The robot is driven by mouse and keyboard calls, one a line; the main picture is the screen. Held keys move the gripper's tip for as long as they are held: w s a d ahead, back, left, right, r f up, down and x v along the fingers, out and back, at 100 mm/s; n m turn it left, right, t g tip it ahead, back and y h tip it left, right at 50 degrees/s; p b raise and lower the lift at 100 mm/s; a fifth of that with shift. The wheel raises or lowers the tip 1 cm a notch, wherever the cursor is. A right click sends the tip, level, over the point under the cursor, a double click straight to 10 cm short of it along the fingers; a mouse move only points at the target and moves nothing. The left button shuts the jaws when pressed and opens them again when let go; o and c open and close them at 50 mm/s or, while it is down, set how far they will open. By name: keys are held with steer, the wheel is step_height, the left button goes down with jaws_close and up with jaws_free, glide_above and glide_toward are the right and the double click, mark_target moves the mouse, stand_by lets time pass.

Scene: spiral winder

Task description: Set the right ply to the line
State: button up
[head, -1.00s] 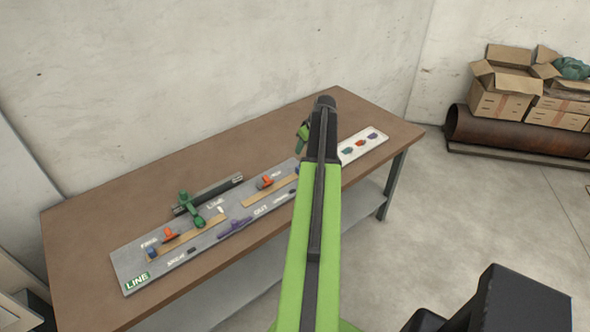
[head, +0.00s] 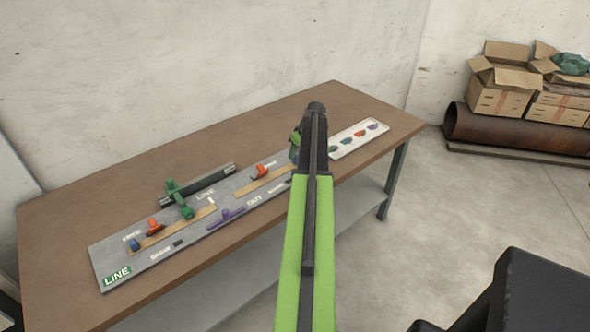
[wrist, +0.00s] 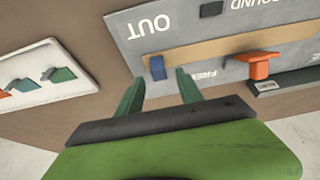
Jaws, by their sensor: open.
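The right ply is a tan strip (head: 264,184) on the grey panel (head: 110,258), with an orange clamp (head: 260,171) at it. In the wrist view the strip (wrist: 215,47) runs across the panel, with a blue piece (wrist: 157,68) at its near left end and the orange clamp (wrist: 258,66) farther right. My gripper (wrist: 160,84) is open and empty, its green fingers apart just short of the blue piece. Height above the panel cannot be told. In the head view my arm hides the strip's right end.
A second tan strip (head: 185,228) with an orange clamp (head: 153,227) lies on the left, near a green lever (head: 178,199). A purple handle (head: 226,217) lies along the front. A white tray (head: 372,124) holds colored pieces.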

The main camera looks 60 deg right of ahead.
mark_target(296, 156)
steer(key=b+x, duration=0.2)
steer(key=x, duration=0.2)
steer(key=shift+r, duration=0.15)
steer(key=shift+c, duration=0.4)
jaws_close()
stand_by(0.7)
